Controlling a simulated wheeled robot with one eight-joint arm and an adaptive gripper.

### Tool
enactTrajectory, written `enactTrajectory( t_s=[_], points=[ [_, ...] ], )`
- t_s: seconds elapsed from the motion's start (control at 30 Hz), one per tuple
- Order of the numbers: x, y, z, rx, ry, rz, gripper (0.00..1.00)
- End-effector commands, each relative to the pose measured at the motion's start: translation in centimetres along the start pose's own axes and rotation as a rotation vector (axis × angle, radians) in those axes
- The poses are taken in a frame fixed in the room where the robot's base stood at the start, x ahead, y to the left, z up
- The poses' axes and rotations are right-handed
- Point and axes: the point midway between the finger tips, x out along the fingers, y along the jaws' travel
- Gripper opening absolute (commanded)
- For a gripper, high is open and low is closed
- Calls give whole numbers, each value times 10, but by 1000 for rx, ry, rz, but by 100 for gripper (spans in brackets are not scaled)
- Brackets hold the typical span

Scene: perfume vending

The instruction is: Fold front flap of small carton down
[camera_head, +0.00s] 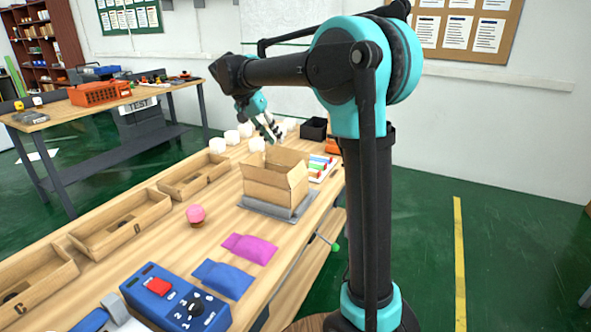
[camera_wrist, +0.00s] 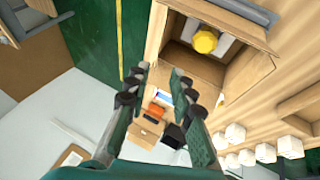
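The small carton (camera_head: 270,188) is an open brown cardboard box on a grey plate (camera_head: 268,212) on the workbench. Some top flaps stand up or splay outward in the head view. In the wrist view the carton (camera_wrist: 262,40) is at the upper right, its opening facing the camera. A yellow round-topped item (camera_wrist: 205,41) sits inside between whitish pieces. One flap (camera_wrist: 196,66) extends from the carton edge nearest my gripper. My gripper (camera_wrist: 160,80) is open and empty, its fingers apart. In the head view my gripper (camera_head: 271,130) hangs above the carton's far side, without visible contact.
Several white blocks (camera_head: 217,145) and a black box (camera_head: 314,128) stand behind the carton. Wooden trays (camera_head: 120,222) line the bench's left side. A pink ball (camera_head: 195,214), magenta pouch (camera_head: 249,247), blue pouch (camera_head: 222,278) and blue control box (camera_head: 175,300) are nearer the front.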

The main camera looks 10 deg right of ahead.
Motion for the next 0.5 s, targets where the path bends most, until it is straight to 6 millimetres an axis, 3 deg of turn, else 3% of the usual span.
enactTrajectory(
  t_s=[0.5],
  points=[
    [103,1,0,0,0,4,23]
  ],
)
